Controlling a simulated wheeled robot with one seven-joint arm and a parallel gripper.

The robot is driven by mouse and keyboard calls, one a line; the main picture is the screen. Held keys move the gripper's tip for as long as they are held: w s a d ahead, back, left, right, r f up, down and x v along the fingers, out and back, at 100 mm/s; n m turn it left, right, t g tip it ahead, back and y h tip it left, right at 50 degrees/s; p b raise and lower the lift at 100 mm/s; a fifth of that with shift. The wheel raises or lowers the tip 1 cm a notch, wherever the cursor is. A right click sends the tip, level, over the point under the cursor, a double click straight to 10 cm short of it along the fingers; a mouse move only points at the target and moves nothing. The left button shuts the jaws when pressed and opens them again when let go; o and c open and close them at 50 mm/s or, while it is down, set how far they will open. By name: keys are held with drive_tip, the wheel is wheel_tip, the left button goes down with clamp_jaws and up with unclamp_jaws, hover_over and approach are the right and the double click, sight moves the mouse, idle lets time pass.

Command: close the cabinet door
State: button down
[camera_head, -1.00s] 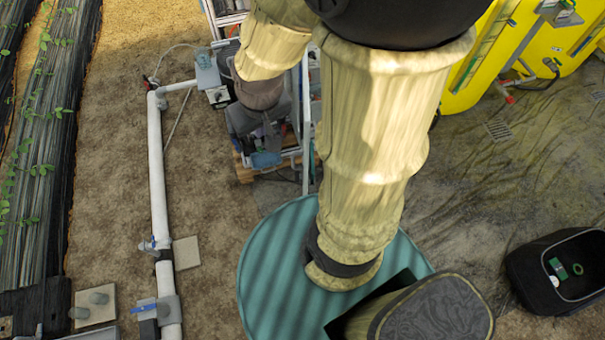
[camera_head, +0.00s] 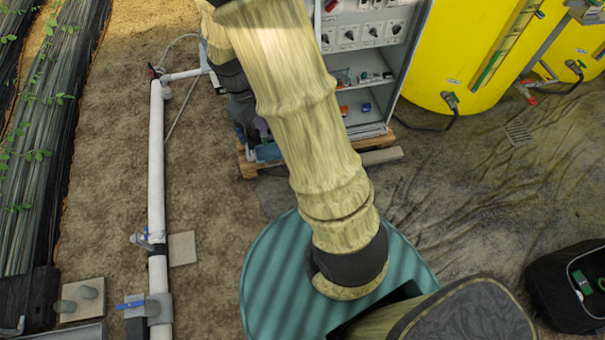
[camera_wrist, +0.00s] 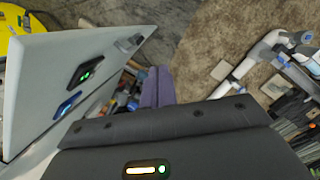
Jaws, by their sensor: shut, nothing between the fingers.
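The grey cabinet (camera_head: 408,68) stands beyond my arm in the head view. Its front is open, showing switches above and shelves with small items below. My arm covers its left side, and I cannot make out the door there. In the wrist view a pale grey panel (camera_wrist: 45,85), seemingly the door, fills the left side.
The cabinet rests on a wooden pallet (camera_head: 246,163). A white pipe (camera_head: 156,190) with blue-handled valves runs along the left. A yellow tank (camera_head: 465,50) stands right of the cabinet. A black bag (camera_head: 550,285) lies at lower right. Bare ground lies between them.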

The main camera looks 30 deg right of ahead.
drive_tip(key=w+d+f+n+g+h+b, duration=0.1)
drive_tip(key=w+f+n+g+h+b, duration=0.2)
drive_tip(key=f+b, duration=0.75)
drive_tip(key=w+d+f+n+h+b, duration=0.25)
drive_tip(key=w+f+n, duration=0.2)
drive_tip(key=f, duration=1.25)
drive_tip(key=s+d+f, duration=0.6)
drive_tip(key=d, duration=0.3)
drive_tip(key=shift+f+m+p, duration=0.35)
drive_tip(key=shift+m+p, duration=0.05)
drive_tip(key=shift+m, duration=0.05)
drive_tip(key=shift+w, duration=0.1)
